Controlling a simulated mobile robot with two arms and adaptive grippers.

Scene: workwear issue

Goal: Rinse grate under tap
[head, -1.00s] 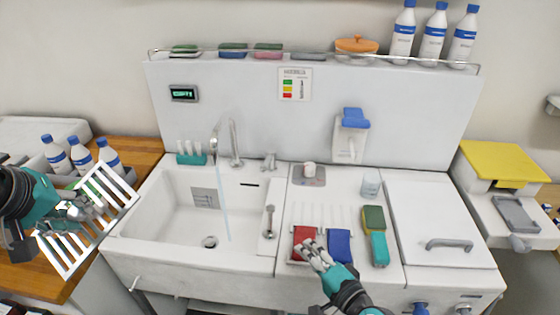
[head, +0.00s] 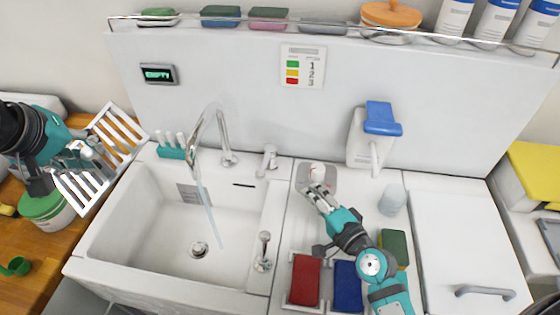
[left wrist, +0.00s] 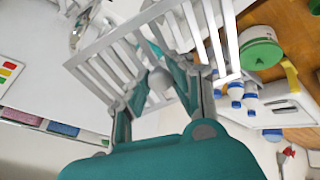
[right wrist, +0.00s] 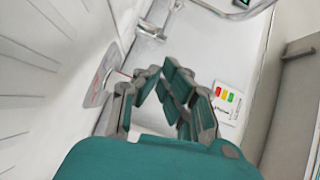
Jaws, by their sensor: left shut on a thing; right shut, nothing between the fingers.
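My left gripper (head: 88,155) is shut on the white slatted grate (head: 126,127) and holds it tilted at the left of the sink. The grate (left wrist: 98,55) also shows across the jaws in the left wrist view. The tap (head: 213,112) runs a thin stream of water (head: 208,208) into the white basin (head: 135,220), with the grate outside the stream. My right gripper (head: 318,192) is shut and empty, its fingertips at a small white knob (head: 317,170) on a grey plate right of the sink. I cannot tell whether they touch it.
Red (head: 305,280) and blue (head: 347,288) pads lie near my right forearm. A clear cup (head: 392,199) and a blue-topped dispenser (head: 380,120) stand to the right. A small tap (head: 267,160) stands behind the basin's right edge. A green-lidded tub (head: 42,204) is below my left arm.

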